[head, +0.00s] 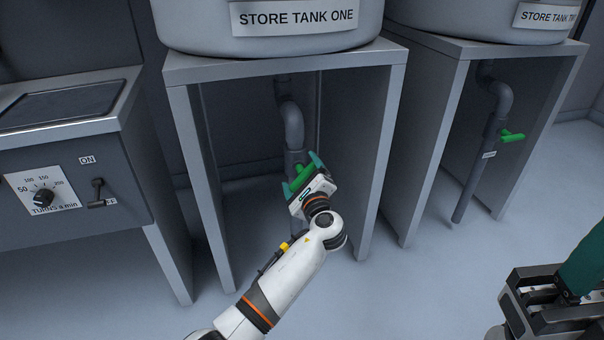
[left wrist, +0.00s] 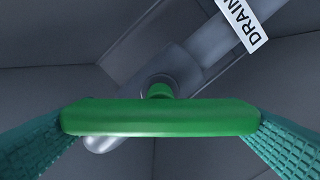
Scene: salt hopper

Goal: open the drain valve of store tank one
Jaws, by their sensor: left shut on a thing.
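Store tank one (head: 270,40) stands on a grey stand, its name on a white label. Its grey drain pipe (head: 292,122) comes down inside the stand, with a green valve handle (head: 301,172). My left gripper (head: 304,176) is at the handle and partly covers it in the head view. In the left wrist view the green handle (left wrist: 160,118) spans between the two teal fingers, which are shut on its ends. The handle lies at a slant to the pipe (left wrist: 205,58). My right gripper (head: 550,295) is partly in view at bottom right; its jaw opening does not show clearly.
A second tank (head: 480,22) stands to the right, its pipe (head: 473,178) carrying a similar green handle (head: 512,136). A control cabinet (head: 70,200) with a dial and switch is at left. The stand's side panels (head: 367,150) flank my left gripper. Floor in front is clear.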

